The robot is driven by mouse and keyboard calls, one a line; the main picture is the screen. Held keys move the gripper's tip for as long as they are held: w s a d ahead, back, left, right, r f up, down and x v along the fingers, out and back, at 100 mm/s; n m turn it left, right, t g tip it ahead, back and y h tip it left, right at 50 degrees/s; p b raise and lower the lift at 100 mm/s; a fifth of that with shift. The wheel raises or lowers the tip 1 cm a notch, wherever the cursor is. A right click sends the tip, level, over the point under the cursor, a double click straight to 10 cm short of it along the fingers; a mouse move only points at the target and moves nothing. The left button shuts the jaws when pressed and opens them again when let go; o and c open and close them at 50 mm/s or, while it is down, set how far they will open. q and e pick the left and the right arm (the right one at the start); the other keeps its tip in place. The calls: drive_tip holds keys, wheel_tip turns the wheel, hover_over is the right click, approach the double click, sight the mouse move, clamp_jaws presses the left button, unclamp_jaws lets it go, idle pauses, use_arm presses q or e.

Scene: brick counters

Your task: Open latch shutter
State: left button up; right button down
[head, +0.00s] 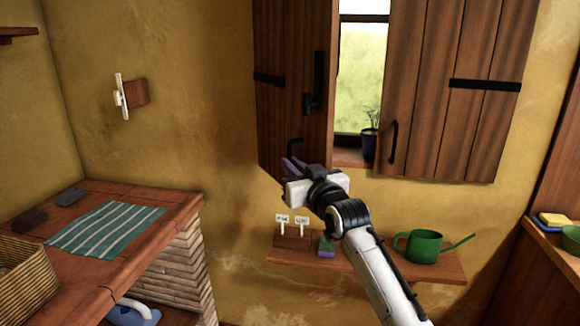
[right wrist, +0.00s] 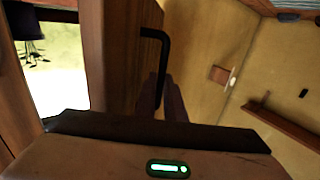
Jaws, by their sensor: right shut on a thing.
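The left wooden shutter (head: 290,60) and the right wooden shutter (head: 440,80) stand apart, with the window opening (head: 360,75) showing between them. A black latch (head: 314,88) is on the left shutter near its inner edge. My right gripper (head: 291,166) is at the left shutter's lower part, shut on its black handle (head: 294,148). In the right wrist view the handle (right wrist: 155,36) shows above the purple fingers (right wrist: 166,95), which hide its lower end. The right shutter has its own black handle (head: 393,142). My left gripper is not in view.
A potted plant (head: 370,138) stands on the windowsill. Below, a wall shelf (head: 440,272) holds a green watering can (head: 420,245) and small labelled markers (head: 301,223). A brick counter (head: 180,203) with a striped cloth (head: 105,228) stands left. Bare wall lies between counter and shutter.

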drive_tip(key=shift+r, duration=0.5)
drive_tip(key=c, duration=2)
unclamp_jaws()
drive_tip(key=shift+w+a+f, duration=0.1)
drive_tip(key=shift+w, duration=0.05)
drive_tip(key=shift+o, duration=0.8)
drive_tip(key=shift+w+a+f, duration=0.1)
drive_tip(key=shift+w+f, duration=0.1)
drive_tip(key=shift+f, duration=0.1)
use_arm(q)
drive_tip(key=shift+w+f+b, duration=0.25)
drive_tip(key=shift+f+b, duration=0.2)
use_arm(e)
drive_tip(key=v, duration=1)
drive_tip(key=shift+s, duration=0.25)
